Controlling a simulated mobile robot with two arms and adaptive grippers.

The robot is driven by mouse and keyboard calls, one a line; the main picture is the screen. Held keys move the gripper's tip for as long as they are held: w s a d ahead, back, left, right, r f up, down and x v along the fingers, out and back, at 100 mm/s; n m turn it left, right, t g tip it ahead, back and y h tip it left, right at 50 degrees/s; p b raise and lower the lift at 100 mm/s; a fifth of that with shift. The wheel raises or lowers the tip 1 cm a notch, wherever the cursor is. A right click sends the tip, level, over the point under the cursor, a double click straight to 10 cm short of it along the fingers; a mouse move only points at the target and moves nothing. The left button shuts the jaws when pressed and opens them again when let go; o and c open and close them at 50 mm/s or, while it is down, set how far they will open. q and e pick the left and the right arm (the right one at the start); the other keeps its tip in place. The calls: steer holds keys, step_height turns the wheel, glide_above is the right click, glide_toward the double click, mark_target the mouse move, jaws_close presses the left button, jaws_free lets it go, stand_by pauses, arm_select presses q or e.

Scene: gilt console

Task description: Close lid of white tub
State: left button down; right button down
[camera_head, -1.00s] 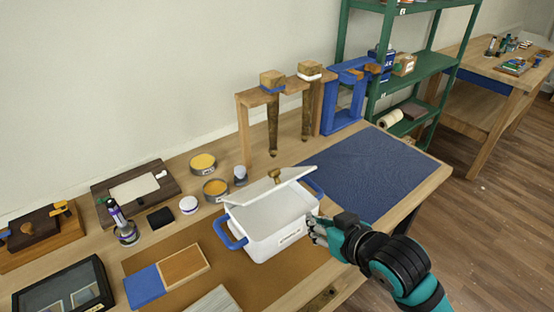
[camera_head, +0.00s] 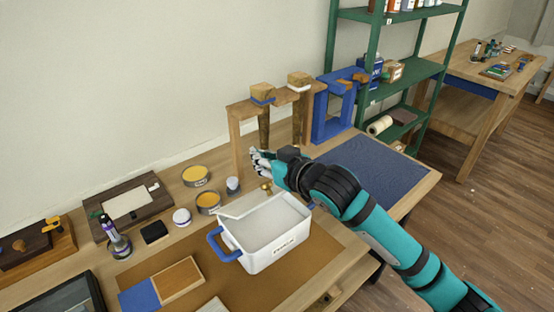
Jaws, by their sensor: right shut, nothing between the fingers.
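The white tub (camera_head: 262,262) stands on the brown mat, with a blue handle (camera_head: 216,245) on its left side and dark lettering on its front. Its pale inside is in view from above. The white lid (camera_head: 236,212) is open at the tub's back edge and shows as a thin slab, partly hidden by my right arm. A brass knob (camera_head: 266,187) shows behind the lid. My right gripper (camera_head: 258,163) is above and behind the tub, near the wooden stand, shut and empty. It appears apart from the lid. My left gripper is out of view.
Yellow-topped tins (camera_head: 207,198), a small jar and a white-lidded pot stand left of the tub. The blue mat (camera_head: 375,168) on the right is bare.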

mark_target(275, 197)
steer(key=f, duration=0.1)
steer(key=s+d+f, duration=0.1)
steer(key=s+f, duration=0.1)
steer(key=shift+d+f+p, duration=0.15)
steer(key=shift+d+p, duration=0.1)
steer(key=shift+p, duration=0.05)
steer(key=shift+w, duration=0.1)
steer(key=shift+a, duration=0.1)
steer(key=shift+f, duration=0.1)
steer(key=s+d+f+t+y+b, duration=0.1)
steer(key=f+b, duration=0.1)
steer(key=b, duration=0.1)
steer(key=s+d+f+t+y+b, duration=0.1)
steer(key=s+f+b, duration=0.1)
steer(key=b, duration=0.2)
steer(key=s+d+f+t+b, duration=0.1)
steer(key=f+t+b, duration=0.1)
steer(key=b, duration=0.2)
steer(key=shift+s+d+f+y, duration=0.1)
steer(key=shift+s+f+y, duration=0.1)
steer(key=shift+y, duration=0.2)
steer(key=shift+s+d+f, duration=0.15)
steer(key=shift+s+f, duration=0.05)
steer(key=shift+s+d+f+b, duration=0.15)
steer(key=shift+s+f+b, duration=0.15)
steer(key=shift+f, duration=0.45)
steer(key=shift+s+d+f+b, duration=0.15)
steer(key=shift+s+f, duration=0.1)
steer(key=shift+f, duration=0.45)
steer(key=shift+f, duration=0.15)
